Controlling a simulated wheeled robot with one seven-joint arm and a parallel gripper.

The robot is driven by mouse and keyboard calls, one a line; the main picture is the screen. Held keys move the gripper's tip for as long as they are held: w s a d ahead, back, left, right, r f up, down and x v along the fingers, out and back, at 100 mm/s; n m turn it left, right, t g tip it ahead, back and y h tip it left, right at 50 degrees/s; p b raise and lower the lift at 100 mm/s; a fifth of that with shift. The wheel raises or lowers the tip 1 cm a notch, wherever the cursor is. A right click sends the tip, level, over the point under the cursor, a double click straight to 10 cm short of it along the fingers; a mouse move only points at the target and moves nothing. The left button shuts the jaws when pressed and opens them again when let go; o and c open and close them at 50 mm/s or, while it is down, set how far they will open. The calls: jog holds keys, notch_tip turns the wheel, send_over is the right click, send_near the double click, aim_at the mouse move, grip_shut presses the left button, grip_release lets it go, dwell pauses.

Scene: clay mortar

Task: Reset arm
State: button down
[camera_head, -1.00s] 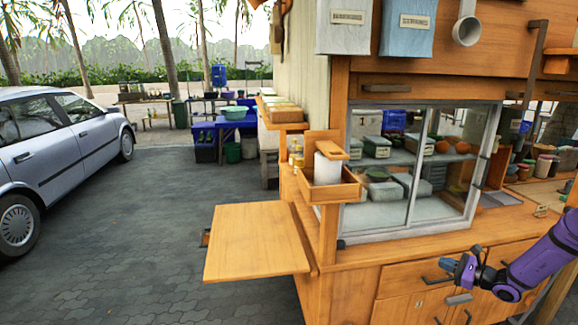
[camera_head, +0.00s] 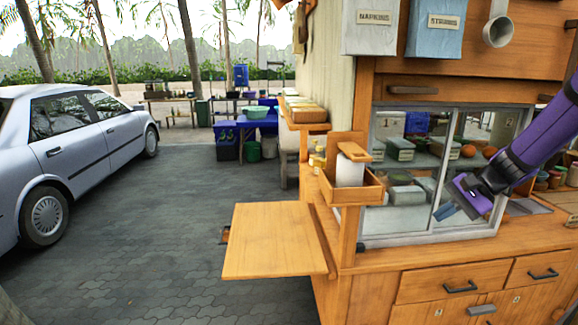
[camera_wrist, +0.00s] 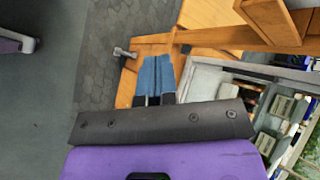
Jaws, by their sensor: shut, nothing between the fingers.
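My gripper (camera_head: 458,205) is at the right of the head view, raised in front of the glass display window (camera_head: 431,172) of the wooden stall. Its blue fingers point down and to the left. In the wrist view my gripper's fingers (camera_wrist: 155,62) lie side by side, shut with nothing held. Beyond them are the wooden counter front and the dark paving. I cannot tell how close the fingers are to the glass.
A wooden fold-out shelf (camera_head: 275,240) juts out at the stall's left corner. A small wooden box (camera_head: 352,188) holds a white roll (camera_head: 349,171). Drawers (camera_head: 454,282) line the front below the counter. A silver car (camera_head: 80,150) stands on open paving at left.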

jog(key=s+a+r+n+h, duration=0.3)
jog(key=s+r, duration=0.2)
jog(key=s, duration=0.2)
jog(key=s+a+r+n+h, duration=0.2)
jog(key=s+a+r, duration=0.1)
jog(key=s+r, duration=0.3)
jog(key=s+r+n+t+h, duration=0.2)
jog(key=s+n+t+h, duration=0.1)
jog(key=s, duration=1.2)
jog(key=shift+d+r+n+h, duration=0.15)
jog(key=shift+r+n+h, duration=0.2)
jog(key=shift+n, duration=0.35)
